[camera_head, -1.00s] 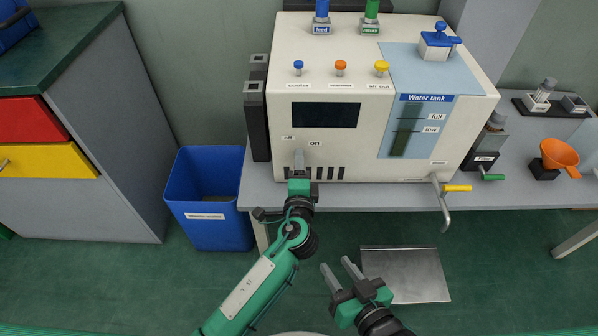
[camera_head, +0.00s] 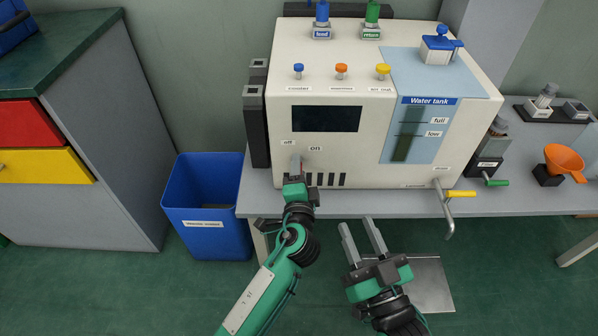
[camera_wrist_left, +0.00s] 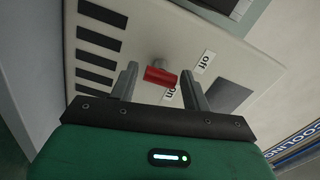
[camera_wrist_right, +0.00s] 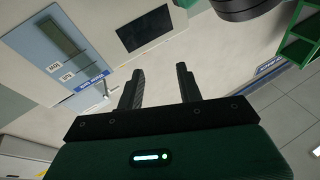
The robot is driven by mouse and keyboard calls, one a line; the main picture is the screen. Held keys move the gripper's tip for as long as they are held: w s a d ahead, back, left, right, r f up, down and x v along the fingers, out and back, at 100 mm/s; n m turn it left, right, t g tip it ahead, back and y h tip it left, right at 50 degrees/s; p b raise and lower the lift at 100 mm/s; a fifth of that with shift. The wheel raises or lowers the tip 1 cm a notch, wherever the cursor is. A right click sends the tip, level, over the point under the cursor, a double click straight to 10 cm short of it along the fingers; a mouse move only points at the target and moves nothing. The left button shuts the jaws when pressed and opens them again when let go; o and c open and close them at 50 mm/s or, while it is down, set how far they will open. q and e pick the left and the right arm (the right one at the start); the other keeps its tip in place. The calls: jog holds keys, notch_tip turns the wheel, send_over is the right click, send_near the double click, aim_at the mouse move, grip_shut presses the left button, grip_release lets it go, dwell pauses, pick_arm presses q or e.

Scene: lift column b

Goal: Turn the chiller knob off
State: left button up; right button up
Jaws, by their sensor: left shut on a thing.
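The chiller (camera_head: 345,90) is a large white box on the bench, with a dark display (camera_head: 326,119) on its front. Its red knob (camera_wrist_left: 160,76) shows in the left wrist view, by the "on" label (camera_wrist_left: 170,95) and the "off" label (camera_wrist_left: 206,61). My left gripper (camera_head: 296,162) is at the lower left of the front panel and hides the knob in the head view. Its fingers are shut on the knob, one on each side. I cannot tell exactly which label the knob points to. My right gripper (camera_head: 356,222) is open and empty, in front of the bench.
A drain tap with a yellow handle (camera_head: 461,194) sticks out at the chiller's lower right. A blue bin (camera_head: 205,235) stands on the floor at the left. An orange funnel (camera_head: 563,157) is on the bench (camera_head: 520,203) at the right. A metal plate (camera_head: 430,284) lies below my right gripper.

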pick_arm(q)
jog(key=o, duration=0.9)
jog(key=s, duration=1.4)
pick_arm(e)
jog(key=shift+s+a+f+g, duration=0.15)
jog(key=shift+f+g, duration=0.15)
jog(key=shift+f, duration=0.2)
jog(key=shift+a+f+g, duration=0.1)
jog(key=shift+f+g, duration=0.2)
jog(key=shift+f, duration=0.15)
jog(key=shift+r, duration=0.15)
